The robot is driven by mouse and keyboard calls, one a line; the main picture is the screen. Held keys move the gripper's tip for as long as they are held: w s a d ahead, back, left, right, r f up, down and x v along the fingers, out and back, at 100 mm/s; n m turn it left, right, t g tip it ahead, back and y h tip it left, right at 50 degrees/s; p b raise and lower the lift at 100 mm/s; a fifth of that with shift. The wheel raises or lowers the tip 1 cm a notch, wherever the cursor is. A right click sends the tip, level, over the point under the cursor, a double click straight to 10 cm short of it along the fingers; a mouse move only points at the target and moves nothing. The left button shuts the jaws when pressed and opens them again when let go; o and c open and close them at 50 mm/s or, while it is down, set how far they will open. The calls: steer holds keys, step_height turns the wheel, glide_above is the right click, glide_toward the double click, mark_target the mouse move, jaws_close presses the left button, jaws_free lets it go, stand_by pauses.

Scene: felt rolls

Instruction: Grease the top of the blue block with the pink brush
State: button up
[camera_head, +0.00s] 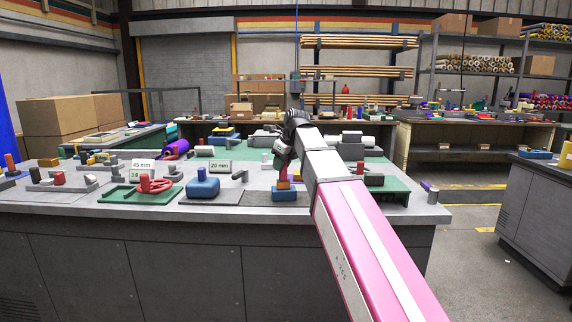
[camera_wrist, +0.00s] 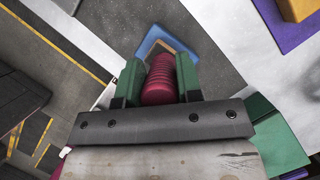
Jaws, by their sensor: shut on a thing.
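My gripper (camera_head: 284,162) is low over the front of the workbench and points down. In the wrist view its green fingers (camera_wrist: 158,78) are shut on the ribbed pink-red handle of the pink brush (camera_wrist: 159,88). The brush (camera_head: 283,174) stands roughly upright below the fingers, with an orange part at its lower end. Directly under it is a small blue block (camera_head: 284,195) on a dark grey mat (camera_head: 258,198). Blue and tan edges of the block area (camera_wrist: 153,38) show past the handle. Whether the brush touches the block's top cannot be told.
To the left are a rounded blue object (camera_head: 203,188) and a red wheel-like part on a green tray (camera_head: 125,196). A green tray (camera_head: 392,186) with parts lies right. The bench's front edge (camera_head: 240,209) is close.

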steer(key=shift+s+a, duration=0.1)
steer(key=shift+a, duration=1)
steer(key=shift+d+f, duration=0.15)
steer(key=shift+d, duration=2)
steer(key=shift+w+r, duration=0.2)
steer(key=shift+r, duration=0.65)
steer(key=shift+a, duration=0.1)
steer(key=shift+r, duration=2.5)
